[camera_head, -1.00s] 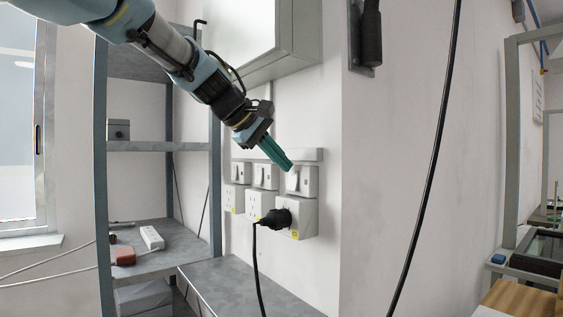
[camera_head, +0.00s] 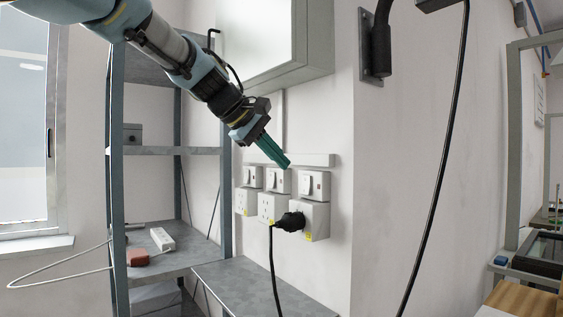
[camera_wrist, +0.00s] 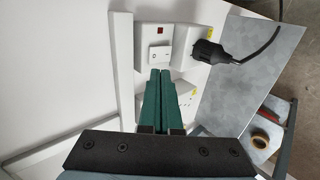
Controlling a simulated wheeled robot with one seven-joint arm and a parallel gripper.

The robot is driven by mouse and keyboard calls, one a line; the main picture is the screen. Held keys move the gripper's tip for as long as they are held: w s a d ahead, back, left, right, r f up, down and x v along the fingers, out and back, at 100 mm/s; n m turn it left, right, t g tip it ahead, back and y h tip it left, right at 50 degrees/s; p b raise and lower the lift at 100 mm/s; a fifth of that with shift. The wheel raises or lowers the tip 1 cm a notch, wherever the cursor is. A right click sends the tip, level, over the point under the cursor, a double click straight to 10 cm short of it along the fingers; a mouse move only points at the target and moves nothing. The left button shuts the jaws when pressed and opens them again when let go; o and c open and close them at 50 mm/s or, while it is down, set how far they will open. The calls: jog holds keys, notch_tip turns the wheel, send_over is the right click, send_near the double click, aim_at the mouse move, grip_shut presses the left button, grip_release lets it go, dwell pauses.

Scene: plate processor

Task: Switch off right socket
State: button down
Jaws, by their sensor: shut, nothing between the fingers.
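The right socket (camera_head: 316,222) is a white box on the wall with a black plug (camera_head: 290,222) in it. Its switch plate (camera_head: 314,186), with a white rocker and a small dark red square, is just above. My gripper (camera_head: 287,164) has teal fingers, shut and empty, up and left of that switch in the head view. The plug (camera_wrist: 207,50) is to the right. I cannot tell whether the fingers touch the rocker, or its on/off position.
Two more switch-and-socket pairs are to the left, including the middle switch (camera_head: 278,181). A wall cabinet (camera_head: 312,50) hangs higher. A grey bench (camera_head: 250,285) is below; the black plug cord (camera_head: 273,265) hangs over it.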

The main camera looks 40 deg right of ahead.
jog(key=a+r+b, duration=0.1)
jog(key=a+r, duration=0.4)
jog(key=r, duration=0.2)
jog(key=shift+w+r+b, duration=0.15)
jog(key=shift+r+b, duration=0.1)
jog(key=shift+b, duration=0.05)
dwell(0.3)
jog(key=w+a+f+t+y, duration=0.1)
jog(key=w+a+f+y, duration=0.1)
jog(key=w+a+f, duration=0.35)
jog(key=w+a+f+n+t+y, duration=0.1)
jog(key=w+a+f, duration=0.2)
jog(key=a+f, duration=0.55)
jog(key=w+a+f+t+y, duration=0.1)
jog(key=w+a+f+y, duration=0.1)
jog(key=w+a+f, duration=0.5)
jog(key=s+a+f+y, duration=0.1)
jog(key=s+a+f, duration=0.3)
jog(key=a+f, duration=0.3)
jog(key=s+a+f+m+y, duration=0.1)
jog(key=s+a+f, duration=0.3)
jog(key=a+f, duration=0.4)
jog(key=s+a+f+y, duration=0.2)
jog(key=s+a+f, duration=0.3)
jog(key=a+f, duration=0.3)
jog(key=shift+m+g+y, duration=0.3)
jog(key=shift+g, duration=0.1)
